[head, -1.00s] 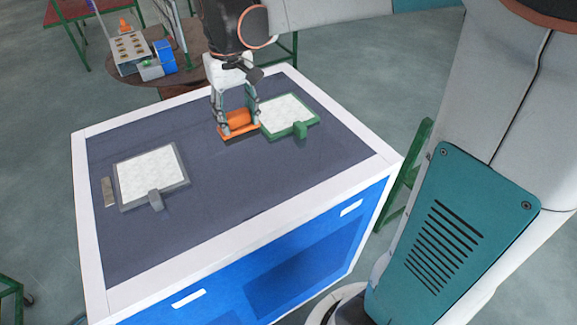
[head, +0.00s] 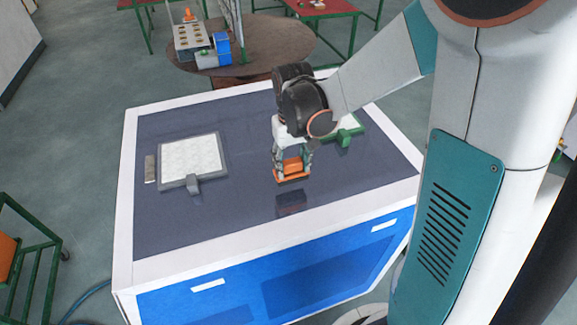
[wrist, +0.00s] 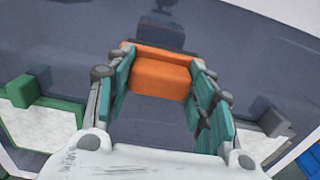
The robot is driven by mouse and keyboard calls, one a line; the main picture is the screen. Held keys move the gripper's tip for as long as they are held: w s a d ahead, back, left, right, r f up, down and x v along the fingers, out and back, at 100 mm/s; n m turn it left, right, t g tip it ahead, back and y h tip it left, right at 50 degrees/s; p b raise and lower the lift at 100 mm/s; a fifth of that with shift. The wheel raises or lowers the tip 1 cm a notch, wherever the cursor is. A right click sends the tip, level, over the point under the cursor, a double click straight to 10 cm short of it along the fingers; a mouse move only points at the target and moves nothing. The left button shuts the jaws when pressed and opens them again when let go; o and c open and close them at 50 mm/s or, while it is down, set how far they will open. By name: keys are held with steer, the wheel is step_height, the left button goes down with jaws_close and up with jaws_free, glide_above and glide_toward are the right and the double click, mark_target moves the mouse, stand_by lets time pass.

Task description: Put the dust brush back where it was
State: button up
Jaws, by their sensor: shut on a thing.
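The dust brush, with an orange block-like body (head: 291,166), is between the fingers of my gripper (head: 293,172). My gripper is shut on it and holds it above the dark tabletop (head: 240,225), with a dark reddish reflection or shadow below it. In the wrist view, the orange body (wrist: 160,76) lies between both teal finger pads (wrist: 160,92).
A grey-framed white pad (head: 192,156) lies on the table's left side, with a small metal block (head: 150,168) beside it. A green-framed white pad (head: 347,130) lies partly behind my arm. The front middle of the tabletop is clear. A round brown table (head: 265,45) stands behind.

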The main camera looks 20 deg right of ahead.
mark_target(292, 173)
steer(key=shift+f, duration=2)
steer(key=shift+f, duration=0.15)
steer(key=o, duration=1.1)
step_height(292, 173, up, 12)
steer(key=shift+s+r, duration=0.1)
steer(key=shift+r, duration=0.1)
steer(key=s+r+t, duration=0.3)
steer(key=s, duration=0.4)
steer(key=s+r+t, duration=0.3)
steer(key=s+t, duration=0.1)
steer(key=s, duration=0.3)
steer(key=shift+s+r, duration=0.25)
steer(key=shift+s, duration=0.15)
